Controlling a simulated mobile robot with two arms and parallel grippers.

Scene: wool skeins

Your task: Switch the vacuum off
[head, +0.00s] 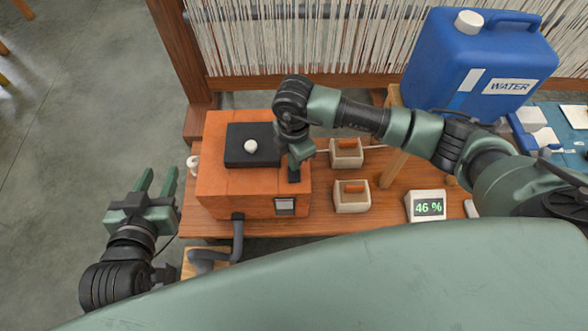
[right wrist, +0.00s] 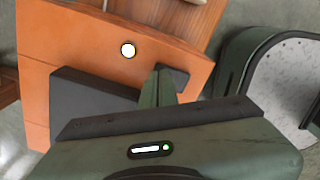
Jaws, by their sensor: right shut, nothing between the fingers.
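The orange box with a grey hose (head: 238,240), which looks like the vacuum (head: 222,185), sits on the wooden table. A black panel (head: 240,160) with a white knob (head: 250,146) is on its top. In the right wrist view, the orange casing (right wrist: 60,30) carries a round white button (right wrist: 128,50) with a dark rim. My right gripper (right wrist: 160,82) is shut and empty, beside that button. In the head view it points down over the box's right part; whether it touches is unclear. My left gripper (head: 156,178) is open and empty, left of the table.
Two small bins (head: 346,153) (head: 351,196) and a display reading 46 % (head: 427,207) stand right of the box. A blue water canister (head: 470,65) is at the back right. A loom with pale threads (head: 300,45) stands behind.

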